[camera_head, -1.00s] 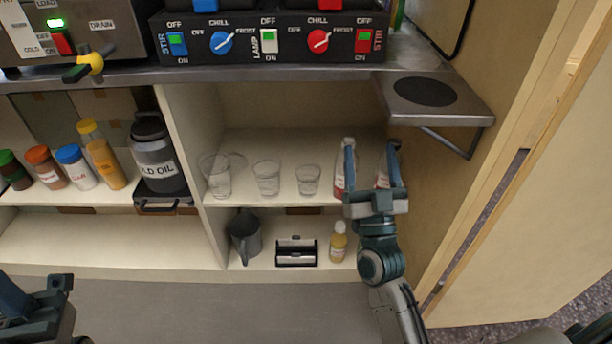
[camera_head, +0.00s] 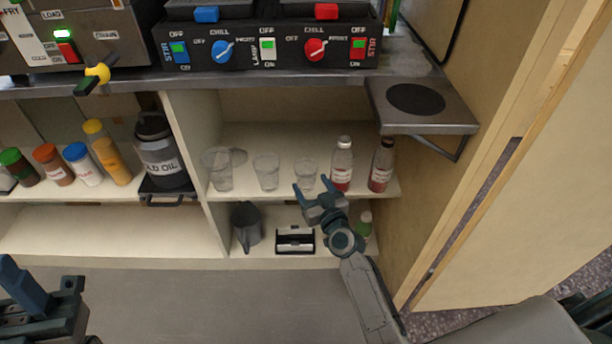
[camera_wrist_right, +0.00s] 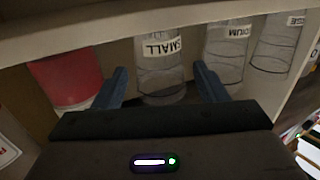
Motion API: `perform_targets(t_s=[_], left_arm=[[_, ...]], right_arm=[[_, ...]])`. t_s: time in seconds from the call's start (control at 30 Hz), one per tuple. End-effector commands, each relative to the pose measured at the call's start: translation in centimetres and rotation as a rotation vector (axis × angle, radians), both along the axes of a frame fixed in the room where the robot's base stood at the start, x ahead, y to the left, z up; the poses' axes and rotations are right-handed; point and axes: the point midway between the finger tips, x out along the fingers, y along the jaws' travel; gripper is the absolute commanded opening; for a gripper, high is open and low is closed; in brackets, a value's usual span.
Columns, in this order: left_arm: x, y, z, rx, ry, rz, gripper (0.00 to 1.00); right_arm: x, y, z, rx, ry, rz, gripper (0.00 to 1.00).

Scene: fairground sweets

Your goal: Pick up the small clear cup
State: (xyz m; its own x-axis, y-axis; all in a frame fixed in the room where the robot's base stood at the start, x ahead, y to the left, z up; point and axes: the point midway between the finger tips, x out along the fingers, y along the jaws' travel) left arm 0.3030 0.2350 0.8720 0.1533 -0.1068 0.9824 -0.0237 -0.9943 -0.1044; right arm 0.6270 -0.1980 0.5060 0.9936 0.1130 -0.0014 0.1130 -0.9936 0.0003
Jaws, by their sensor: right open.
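The small clear cup (camera_head: 305,171) stands upright on the upper shelf, rightmost of three clear cups. In the right wrist view the cup labelled SMALL (camera_wrist_right: 160,72) shows between my two fingers. My right gripper (camera_head: 311,185) is open in front of the cup at the shelf's front edge. The medium cup (camera_head: 266,172) and the large cup (camera_head: 217,170) stand to its left. My left gripper (camera_head: 28,298) is at the lower left, away from the shelf; its opening is unclear.
Two red bottles stand right of the small cup, the nearer one (camera_head: 342,165) close to it. The lower shelf holds a grey jug (camera_head: 246,228), a black-and-white holder (camera_head: 295,240) and a green-capped bottle (camera_head: 365,224). A metal side shelf (camera_head: 425,122) juts out at the upper right.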

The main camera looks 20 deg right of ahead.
Motion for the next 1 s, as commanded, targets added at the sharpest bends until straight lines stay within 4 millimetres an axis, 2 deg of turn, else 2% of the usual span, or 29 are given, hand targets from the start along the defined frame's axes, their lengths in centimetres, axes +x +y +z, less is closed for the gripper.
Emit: perform_targets(t_s=[0.17,0.3,0.57,0.6,0.77,1.0], left_arm=[[0.0,0.0,0.4,0.004,0.011,0.0,0.36],[0.0,0.0,0.1,0.005,0.013,-0.001,0.36],[0.0,0.0,0.2,0.005,0.011,-0.001,0.36],[0.0,0.0,0.2,0.005,0.011,-0.001,0.36],[0.0,0.0,0.2,0.005,0.011,-0.001,0.36],[0.0,0.0,0.2,0.005,0.011,-0.001,0.36]], right_arm=[[2.8,0.2,0.9,0.0,-0.002,0.0,0.66],[4.3,0.4,0.5,0.001,-0.002,0.0,0.66],[4.6,0.4,0.5,0.0,-0.001,0.0,0.66],[4.6,0.4,0.5,0.0,-0.001,0.0,0.64],[4.6,0.4,0.5,0.0,-0.001,0.0,0.33],[4.6,0.4,0.5,0.0,-0.001,-0.001,0.33]])
